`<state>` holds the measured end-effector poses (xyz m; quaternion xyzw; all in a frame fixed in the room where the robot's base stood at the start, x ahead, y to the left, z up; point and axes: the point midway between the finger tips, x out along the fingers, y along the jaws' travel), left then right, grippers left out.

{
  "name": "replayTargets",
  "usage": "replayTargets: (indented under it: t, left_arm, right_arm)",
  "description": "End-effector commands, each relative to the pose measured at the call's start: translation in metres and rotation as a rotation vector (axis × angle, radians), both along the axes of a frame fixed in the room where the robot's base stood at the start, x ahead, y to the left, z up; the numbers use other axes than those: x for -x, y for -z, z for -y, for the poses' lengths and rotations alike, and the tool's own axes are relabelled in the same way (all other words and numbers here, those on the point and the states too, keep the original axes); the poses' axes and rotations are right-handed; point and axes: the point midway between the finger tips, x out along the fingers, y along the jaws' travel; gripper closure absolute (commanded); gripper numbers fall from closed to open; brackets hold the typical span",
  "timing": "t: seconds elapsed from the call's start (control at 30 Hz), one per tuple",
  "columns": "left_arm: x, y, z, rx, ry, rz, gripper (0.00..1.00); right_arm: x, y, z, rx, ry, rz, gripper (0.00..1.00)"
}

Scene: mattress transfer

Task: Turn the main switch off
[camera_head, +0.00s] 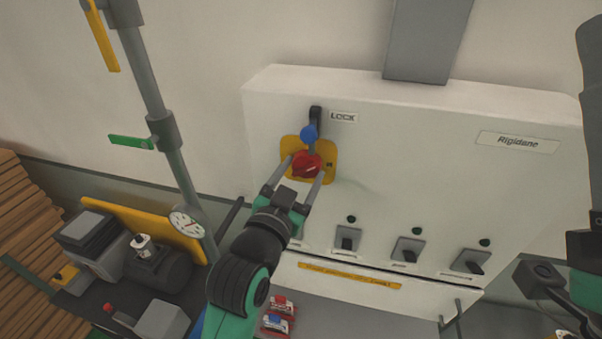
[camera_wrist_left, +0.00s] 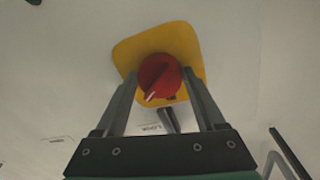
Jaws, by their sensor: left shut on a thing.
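The main switch is a red rotary knob (camera_head: 306,166) on a yellow plate (camera_head: 328,149), at the upper left of a white cabinet. In the left wrist view the knob (camera_wrist_left: 158,76) has a pale mark pointing toward the lower left, and the yellow plate (camera_wrist_left: 185,42) is behind it. My left gripper (camera_head: 299,170) is shut on the knob, one finger on each side; its fingers also show in the left wrist view (camera_wrist_left: 160,90). Part of my right arm shows at the right edge, but its fingertips cannot be made out.
A blue knob (camera_head: 309,132) and a dark hasp sit just above the switch, beside a LOCK label (camera_head: 343,118). Several small black switches (camera_head: 407,249) line the cabinet's lower front. A grey pipe with a gauge (camera_head: 187,224) stands at left. Red and white items (camera_head: 277,315) lie below.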

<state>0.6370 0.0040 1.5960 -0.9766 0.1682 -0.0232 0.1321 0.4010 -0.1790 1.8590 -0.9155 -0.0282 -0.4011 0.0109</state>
Motion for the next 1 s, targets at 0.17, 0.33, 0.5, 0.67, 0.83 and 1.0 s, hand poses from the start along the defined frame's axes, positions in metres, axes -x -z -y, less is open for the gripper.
replayTargets:
  t: [0.17, 0.33, 0.5, 0.67, 0.83, 1.0]
  left_arm:
    - [0.0, 0.001, 0.0, 0.038, 0.0, -0.01, 0.84]
    - [0.0, 0.002, 0.001, 0.12, 0.0, -0.03, 0.84]
    - [0.0, 0.003, 0.001, 0.248, 0.001, -0.061, 0.84]
    - [0.0, 0.003, 0.002, 0.392, 0.001, -0.098, 0.84]
    - [0.001, 0.004, 0.003, 0.547, 0.0, -0.135, 0.84]
    - [0.001, 0.004, 0.004, 0.687, 0.0, -0.169, 0.84]
  right_arm:
    - [0.0, 0.001, 0.0, 0.0, 0.0, 0.0, 0.5]
    - [0.0, 0.003, 0.0, 0.0, 0.0, 0.0, 0.5]
    - [0.0, 0.005, 0.0, 0.0, 0.0, 0.0, 0.5]
    - [0.0, 0.008, 0.0, 0.0, 0.0, 0.0, 0.5]
    - [0.0, 0.01, 0.0, 0.0, 0.0, 0.0, 0.5]
    - [0.0, 0.013, 0.0, 0.0, 0.0, 0.0, 0.5]
